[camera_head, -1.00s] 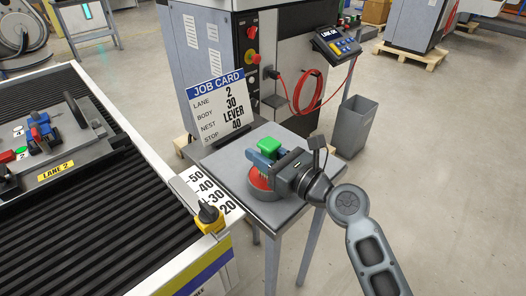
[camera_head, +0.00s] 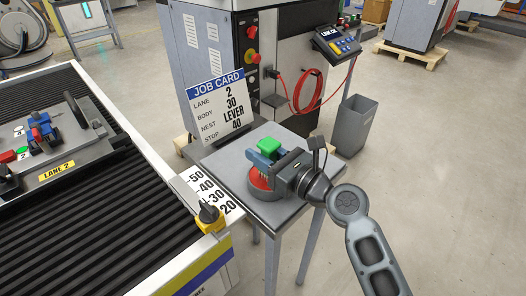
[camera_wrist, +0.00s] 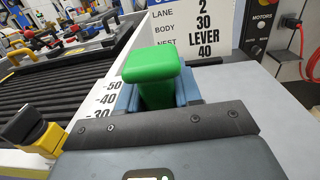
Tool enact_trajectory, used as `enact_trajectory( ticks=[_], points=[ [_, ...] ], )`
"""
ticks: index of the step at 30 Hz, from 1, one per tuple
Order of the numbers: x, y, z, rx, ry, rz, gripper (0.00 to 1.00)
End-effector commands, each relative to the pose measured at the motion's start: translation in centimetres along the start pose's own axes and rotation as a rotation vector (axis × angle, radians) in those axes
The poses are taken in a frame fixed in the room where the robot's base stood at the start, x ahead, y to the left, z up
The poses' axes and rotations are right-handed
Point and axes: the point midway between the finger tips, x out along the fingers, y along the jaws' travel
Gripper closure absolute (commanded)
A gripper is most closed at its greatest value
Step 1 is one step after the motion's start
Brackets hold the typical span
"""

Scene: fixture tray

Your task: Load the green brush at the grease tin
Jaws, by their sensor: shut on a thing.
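The green brush (camera_head: 269,146) is upright in my gripper (camera_head: 265,157), which is shut on it with blue fingers on either side. In the wrist view the green top of the brush (camera_wrist: 152,66) stands up between the blue fingers. Pale bristles show below the fingers in the head view. They reach down to the grease tin (camera_head: 266,191), a grey round tin with a red inside, on the small grey table (camera_head: 285,212). The bristle tips seem to be at or in the red; I cannot tell how deep. The tin is hidden in the wrist view.
A job card (camera_head: 219,103) stands behind the tin. The ribbed conveyor (camera_head: 100,220) at left carries a fixture tray (camera_head: 85,150) marked Lane 2. A yellow stop with a black knob (camera_head: 209,217) sits by a number scale (camera_head: 215,192). A grey bin (camera_head: 356,126) stands behind right.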

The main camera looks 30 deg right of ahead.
Motion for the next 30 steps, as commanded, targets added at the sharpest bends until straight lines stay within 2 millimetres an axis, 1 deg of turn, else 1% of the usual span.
enact_trajectory(
  ticks=[30],
  points=[
    [0.0,0.0,6.8,0.000,0.000,0.000,0.97]
  ],
)
